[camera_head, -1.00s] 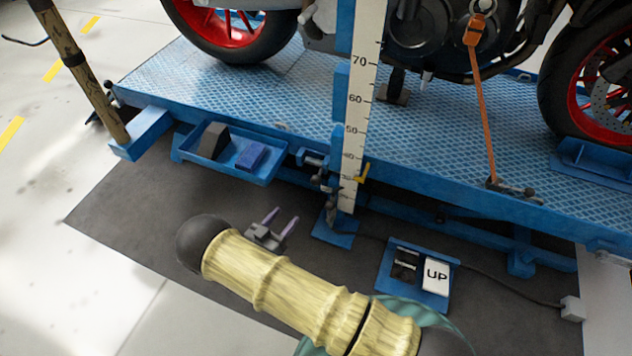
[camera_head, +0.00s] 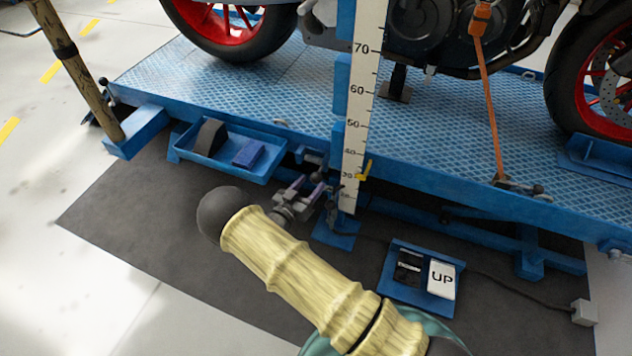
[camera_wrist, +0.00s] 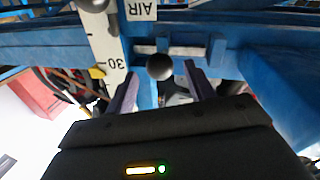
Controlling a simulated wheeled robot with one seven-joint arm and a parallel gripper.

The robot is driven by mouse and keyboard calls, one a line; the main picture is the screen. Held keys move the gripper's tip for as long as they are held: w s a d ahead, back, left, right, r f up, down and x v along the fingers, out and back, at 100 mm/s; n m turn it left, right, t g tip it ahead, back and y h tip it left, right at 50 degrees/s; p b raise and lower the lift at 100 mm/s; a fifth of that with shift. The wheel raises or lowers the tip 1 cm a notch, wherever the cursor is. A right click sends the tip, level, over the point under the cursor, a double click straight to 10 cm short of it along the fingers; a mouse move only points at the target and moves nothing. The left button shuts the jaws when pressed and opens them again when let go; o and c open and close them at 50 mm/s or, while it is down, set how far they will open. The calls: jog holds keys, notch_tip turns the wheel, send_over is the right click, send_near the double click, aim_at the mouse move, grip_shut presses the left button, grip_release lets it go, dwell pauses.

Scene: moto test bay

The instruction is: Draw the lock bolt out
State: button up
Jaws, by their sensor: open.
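The lock bolt's dark round knob (camera_wrist: 159,67) shows in the wrist view, in front of a blue bracket with a grey bar (camera_wrist: 178,50). My gripper (camera_wrist: 161,74) is open, with one finger on each side of the knob in that view. I cannot tell whether the fingers touch it. In the head view my gripper (camera_head: 312,187) is at the lift's near edge, just left of the scale, with the small knob (camera_head: 316,176) by its fingertips. The bolt's shaft is not clearly seen.
The white height scale (camera_head: 354,120) stands close right of my gripper, with a yellow pointer (camera_head: 364,170). A blue tray (camera_head: 225,160) is to the left. A pedal box marked UP (camera_head: 440,278) lies on the mat. The motorcycle lift (camera_head: 290,85) is behind.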

aim_at(316, 177)
jog(key=b+x, duration=0.1)
jog(key=x, duration=0.3)
